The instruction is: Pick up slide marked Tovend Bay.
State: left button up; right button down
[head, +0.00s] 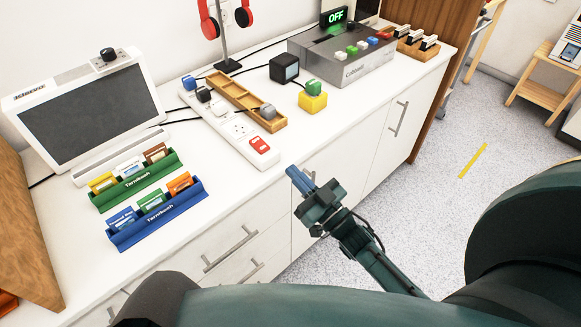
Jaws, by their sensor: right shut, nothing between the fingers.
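Several coloured slides stand in two racks on the white counter. The green rack (140,187) holds a yellow slide (103,183), a white-and-blue slide (130,167) and a brown slide (157,153). The blue rack (160,225) in front holds a blue slide (122,219), a green slide (151,202) and an orange slide (180,184). The slides' print is too small to read, so I cannot tell which is marked Tovend Bay. My right gripper (298,178) is shut and empty, right of the racks near the counter's front edge. My left gripper is out of view.
A monitor (95,110) stands behind the racks. A power strip (235,132) with plugs, a wooden tray (240,93) and a yellow block (312,103) are to their right. A grey box (350,62) and a headphone stand (226,50) are further back. Bare counter surrounds the racks' front.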

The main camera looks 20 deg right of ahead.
aim_at(119, 220)
jog(key=k+l, duration=0.25)
jog(key=k, duration=0.2)
jog(key=k+l, duration=0.25)
jog(key=k, duration=0.25)
